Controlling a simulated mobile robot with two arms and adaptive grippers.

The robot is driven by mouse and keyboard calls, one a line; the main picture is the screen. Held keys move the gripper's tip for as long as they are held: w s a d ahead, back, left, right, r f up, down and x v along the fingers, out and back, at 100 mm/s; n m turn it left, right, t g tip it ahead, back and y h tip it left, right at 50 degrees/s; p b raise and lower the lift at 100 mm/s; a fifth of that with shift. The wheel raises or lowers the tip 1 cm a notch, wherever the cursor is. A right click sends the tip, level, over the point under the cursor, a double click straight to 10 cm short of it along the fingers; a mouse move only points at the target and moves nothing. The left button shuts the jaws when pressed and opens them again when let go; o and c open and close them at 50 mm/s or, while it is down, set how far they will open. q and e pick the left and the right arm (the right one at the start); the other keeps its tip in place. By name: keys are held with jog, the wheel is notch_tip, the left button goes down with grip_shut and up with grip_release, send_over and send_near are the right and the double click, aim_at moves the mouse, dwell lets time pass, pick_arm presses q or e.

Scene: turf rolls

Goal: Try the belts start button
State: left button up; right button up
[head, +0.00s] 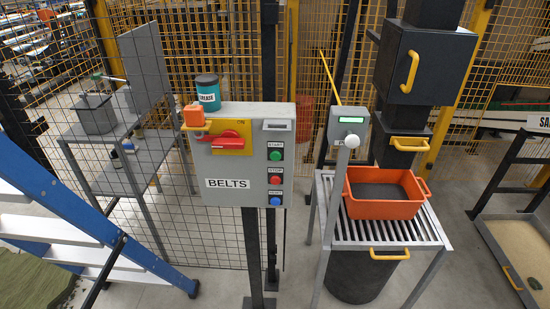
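The grey control box labelled BELTS (245,187) stands on a dark post in the middle of the head view. Its green button (275,155) sits under a START label (275,144) at the right of the front face. Below it are a red button (275,180) and a blue button (275,201), each with a small label. A red rotary handle (228,140) lies roughly level on a yellow plate (237,151). An orange block (193,115) is at the box's upper left corner. Neither of my grippers is in view, and nothing covers the green button.
A grease tin (207,95) stands on the box top. A slatted table (390,232) with an orange tray (385,209) and a white-knobbed lever (351,142) is at right. A blue ladder (82,222) is at left. Mesh fencing (215,50) runs behind. The floor before the box looks clear.

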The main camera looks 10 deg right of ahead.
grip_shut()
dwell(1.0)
